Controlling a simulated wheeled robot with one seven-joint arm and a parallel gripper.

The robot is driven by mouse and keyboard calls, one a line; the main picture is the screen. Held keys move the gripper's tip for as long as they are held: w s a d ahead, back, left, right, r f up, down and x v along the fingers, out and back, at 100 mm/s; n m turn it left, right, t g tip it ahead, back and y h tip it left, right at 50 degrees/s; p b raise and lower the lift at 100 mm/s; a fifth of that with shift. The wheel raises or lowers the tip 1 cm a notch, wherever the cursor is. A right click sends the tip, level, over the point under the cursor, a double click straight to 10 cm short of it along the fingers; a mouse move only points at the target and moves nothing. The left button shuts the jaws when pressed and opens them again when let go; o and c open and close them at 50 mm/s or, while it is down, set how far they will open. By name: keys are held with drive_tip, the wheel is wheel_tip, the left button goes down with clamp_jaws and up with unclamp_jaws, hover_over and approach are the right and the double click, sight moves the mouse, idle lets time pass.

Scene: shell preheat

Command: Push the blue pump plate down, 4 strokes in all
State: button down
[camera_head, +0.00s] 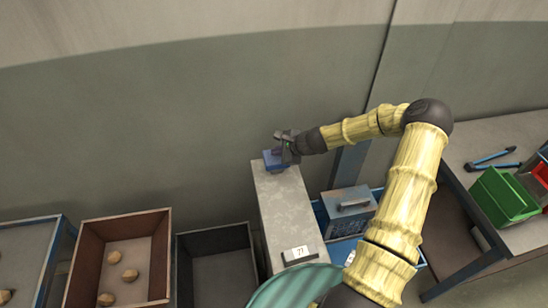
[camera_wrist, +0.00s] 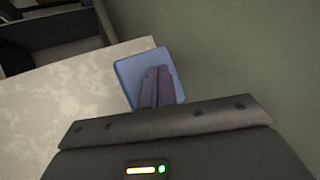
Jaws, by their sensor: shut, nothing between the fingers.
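The blue pump plate (camera_head: 270,161) sits at the far end of the narrow grey stand (camera_head: 287,205), near the wall. In the wrist view the plate (camera_wrist: 130,72) is a blue square at the edge of the pale mottled top. My gripper (camera_head: 286,158) is at the plate, with its fingers shut and empty. In the wrist view the closed fingers (camera_wrist: 157,88) lie over the plate and hide part of it. I cannot tell whether the fingertips touch the plate or how far down it is.
A small white display (camera_head: 299,254) stands at the stand's near end. An open brown box (camera_head: 84,262) with several round lumps and an empty dark box (camera_head: 247,235) are to the left. A blue-grey case (camera_head: 349,211) and a table with green bins (camera_head: 503,196) are to the right.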

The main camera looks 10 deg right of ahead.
sight(279, 158)
drive_tip(key=shift+d, duration=0.5)
drive_tip(key=shift+s+a+f, duration=0.1)
drive_tip(key=shift+a+f, duration=0.05)
drive_tip(key=shift+a+f+b, duration=0.1)
drive_tip(key=shift+f+b, duration=0.1)
drive_tip(key=shift+b, duration=0.1)
drive_tip(key=shift+f, duration=0.35)
drive_tip(key=shift+f+b, duration=0.25)
drive_tip(key=shift+b, duration=0.2)
idle(0.3)
drive_tip(key=shift+f+b, duration=0.6)
drive_tip(key=shift+f, duration=0.15)
idle(0.9)
idle(0.3)
drive_tip(key=shift+r+p, duration=1.4)
drive_tip(key=shift+r, duration=0.7)
